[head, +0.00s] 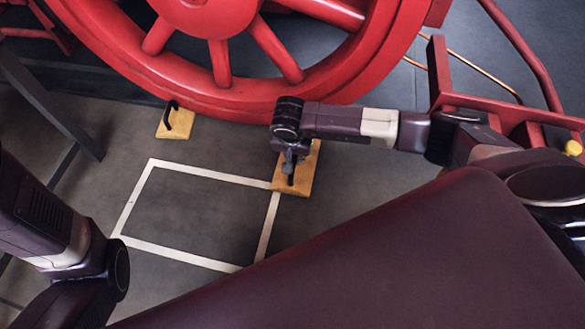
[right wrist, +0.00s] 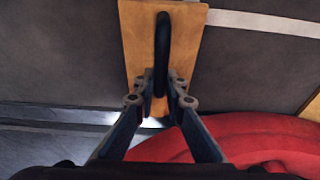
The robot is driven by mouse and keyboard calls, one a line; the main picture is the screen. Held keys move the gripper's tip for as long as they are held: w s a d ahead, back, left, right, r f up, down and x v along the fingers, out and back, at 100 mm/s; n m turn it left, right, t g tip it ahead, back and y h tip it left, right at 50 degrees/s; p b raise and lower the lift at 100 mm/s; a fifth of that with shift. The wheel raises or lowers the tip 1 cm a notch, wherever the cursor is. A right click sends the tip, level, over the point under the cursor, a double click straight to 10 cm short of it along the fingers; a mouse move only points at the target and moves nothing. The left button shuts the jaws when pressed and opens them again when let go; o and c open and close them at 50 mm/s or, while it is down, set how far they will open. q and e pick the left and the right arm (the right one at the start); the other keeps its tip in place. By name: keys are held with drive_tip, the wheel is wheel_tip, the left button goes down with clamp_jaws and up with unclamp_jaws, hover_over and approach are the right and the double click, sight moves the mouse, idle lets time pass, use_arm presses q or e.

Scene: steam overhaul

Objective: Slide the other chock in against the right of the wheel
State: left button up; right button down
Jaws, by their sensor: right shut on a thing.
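The red wheel (head: 225,70) stands at the top of the head view, and its rim shows at the bottom right of the right wrist view (right wrist: 235,140). One yellow chock (head: 174,126) with a black handle sits on the floor at the wheel's lower left. The other chock (head: 300,180) is on the right, below the wheel's rim; it also shows in the right wrist view (right wrist: 137,40). My right gripper (head: 291,168) is shut on this chock's black handle (right wrist: 162,55). In the head view the arm hides the chock's wheel-side end. My left gripper is not in view.
A white rectangle (head: 139,187) is marked on the grey floor, and the held chock overlaps its upper right corner. Red framework (head: 500,110) and a copper-coloured pipe (head: 470,70) lie at the upper right. A dark bar (head: 45,100) runs along the left.

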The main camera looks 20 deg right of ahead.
drive_tip(key=w+d+b, duration=0.2)
drive_tip(key=w, duration=0.1)
drive_tip(key=w+d+b, duration=0.2)
drive_tip(key=w+d, duration=0.1)
drive_tip(key=w+d+b, duration=0.2)
drive_tip(key=w+b, duration=0.1)
drive_tip(key=w, duration=0.1)
drive_tip(key=shift+d+f, duration=0.25)
drive_tip(key=shift+w+a+b, duration=0.35)
drive_tip(key=shift+w+a, duration=0.25)
drive_tip(key=shift+a, duration=0.3)
drive_tip(key=shift+w+a+b, duration=0.3)
drive_tip(key=shift+w+a, duration=0.3)
drive_tip(key=shift+a, duration=0.25)
drive_tip(key=shift+w, duration=0.1)
drive_tip(key=c, duration=1.3)
unclamp_jaws()
drive_tip(key=shift+s+f, duration=0.2)
drive_tip(key=shift+f, duration=0.05)
drive_tip(key=shift+o, duration=0.2)
